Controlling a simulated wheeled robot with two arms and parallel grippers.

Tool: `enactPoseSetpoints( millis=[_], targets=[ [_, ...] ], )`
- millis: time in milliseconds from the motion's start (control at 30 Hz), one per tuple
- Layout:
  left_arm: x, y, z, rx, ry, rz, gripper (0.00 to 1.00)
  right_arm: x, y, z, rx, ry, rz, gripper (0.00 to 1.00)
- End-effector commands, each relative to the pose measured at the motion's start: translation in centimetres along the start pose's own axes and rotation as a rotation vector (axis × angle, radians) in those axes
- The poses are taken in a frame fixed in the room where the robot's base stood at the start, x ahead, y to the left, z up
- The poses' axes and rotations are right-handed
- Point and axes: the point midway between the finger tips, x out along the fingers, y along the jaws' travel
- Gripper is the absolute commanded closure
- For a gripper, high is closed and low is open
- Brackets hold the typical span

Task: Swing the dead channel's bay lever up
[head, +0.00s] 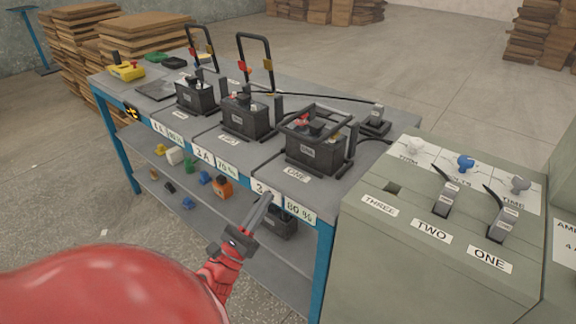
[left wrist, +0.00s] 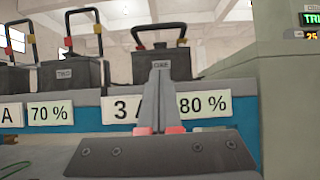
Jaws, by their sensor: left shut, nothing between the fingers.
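Three dark batteries stand on the bench: THREE (head: 196,96), TWO (head: 246,118) and ONE (head: 312,152). The black bay levers of THREE (head: 203,45) and TWO (head: 254,62) stand upright. The lever of ONE (head: 315,118) lies low over its battery; its frame also shows in the left wrist view (left wrist: 160,28). My left gripper (head: 266,198) is shut and empty, by the bench's front edge near the 80 % label (head: 299,212). In the left wrist view its fingers (left wrist: 158,68) partly cover battery ONE. I cannot tell which channel is dead. My right gripper is out of view.
A grey-green cabinet (head: 400,265) stands close on the right, with switches TWO (head: 447,198) and ONE (head: 503,222) and an empty slot at THREE (head: 393,188). The lower shelf (head: 185,215) holds small coloured parts. Wood stacks (head: 75,60) stand behind. Cables cross the bench's back.

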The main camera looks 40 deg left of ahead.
Motion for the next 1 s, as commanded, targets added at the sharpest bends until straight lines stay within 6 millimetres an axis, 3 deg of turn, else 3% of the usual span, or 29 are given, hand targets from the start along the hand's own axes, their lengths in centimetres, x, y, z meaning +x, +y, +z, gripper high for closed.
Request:
enactPoseSetpoints(
  millis=[467,933,1000],
  targets=[
    [0.9,0.0,0.1,0.011,0.0,-0.001,1.0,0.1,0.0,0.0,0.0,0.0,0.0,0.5],
    [10.1,0.0,0.2,0.009,-0.001,-0.001,1.0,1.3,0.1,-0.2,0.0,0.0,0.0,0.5],
    [11.1,0.0,1.1,0.012,0.0,-0.002,1.0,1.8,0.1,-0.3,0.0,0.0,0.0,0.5]
  ],
)
